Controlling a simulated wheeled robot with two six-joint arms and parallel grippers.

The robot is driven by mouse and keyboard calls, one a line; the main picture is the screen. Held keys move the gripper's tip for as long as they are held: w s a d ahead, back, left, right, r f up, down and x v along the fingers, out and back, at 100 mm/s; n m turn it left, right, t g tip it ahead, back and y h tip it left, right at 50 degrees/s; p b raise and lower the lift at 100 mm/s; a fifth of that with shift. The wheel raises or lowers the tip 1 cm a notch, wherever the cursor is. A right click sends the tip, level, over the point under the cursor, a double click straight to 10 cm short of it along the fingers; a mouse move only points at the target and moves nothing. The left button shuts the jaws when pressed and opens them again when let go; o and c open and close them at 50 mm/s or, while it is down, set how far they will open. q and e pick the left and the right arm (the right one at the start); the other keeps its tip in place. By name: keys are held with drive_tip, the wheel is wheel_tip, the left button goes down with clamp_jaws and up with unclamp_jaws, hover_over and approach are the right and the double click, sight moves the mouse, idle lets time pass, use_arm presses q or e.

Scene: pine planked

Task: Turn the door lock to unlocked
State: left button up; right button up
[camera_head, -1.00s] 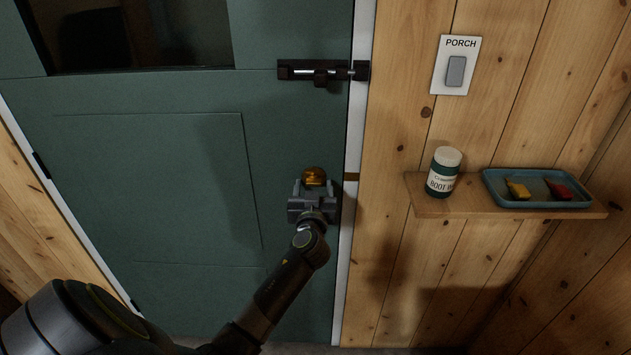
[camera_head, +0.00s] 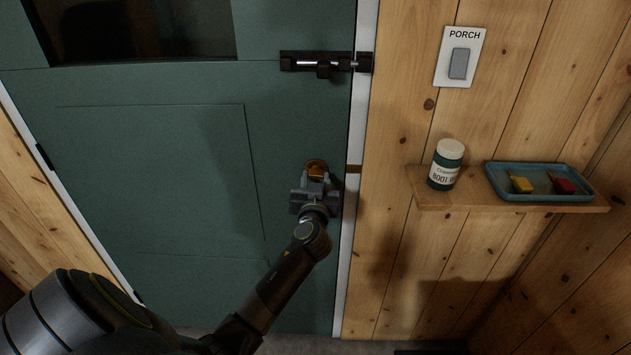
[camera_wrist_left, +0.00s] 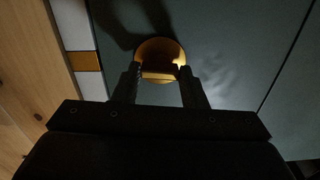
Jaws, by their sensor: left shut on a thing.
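The green door (camera_head: 170,160) fills the left of the head view. A round brass lock (camera_head: 316,167) sits on the door near its right edge. My left gripper (camera_head: 315,177) is at the lock, its fingers shut on the lock's turn piece. In the left wrist view the brass lock (camera_wrist_left: 160,52) shows between and beyond the two fingertips (camera_wrist_left: 158,80). The fingers hide part of the turn piece, so its exact angle is hard to tell. My right gripper is not in view.
A dark slide bolt (camera_head: 325,64) is mounted higher on the door. Right of the white frame are a PORCH switch (camera_head: 459,62) and a wooden shelf (camera_head: 450,203). The shelf holds a labelled jar (camera_head: 446,165) and a blue tray (camera_head: 540,197) with a yellow and a red item.

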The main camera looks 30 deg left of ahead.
use_arm(q)
drive_tip(key=m, duration=0.7)
drive_tip(key=shift+m, duration=0.4)
drive_tip(key=m+p, duration=0.1)
drive_tip(key=m, duration=0.3)
drive_tip(key=shift+r, duration=0.1)
drive_tip(key=m+p, duration=0.1)
drive_tip(key=m, duration=0.4)
drive_tip(key=shift+m, duration=0.3)
drive_tip(key=o, duration=1)
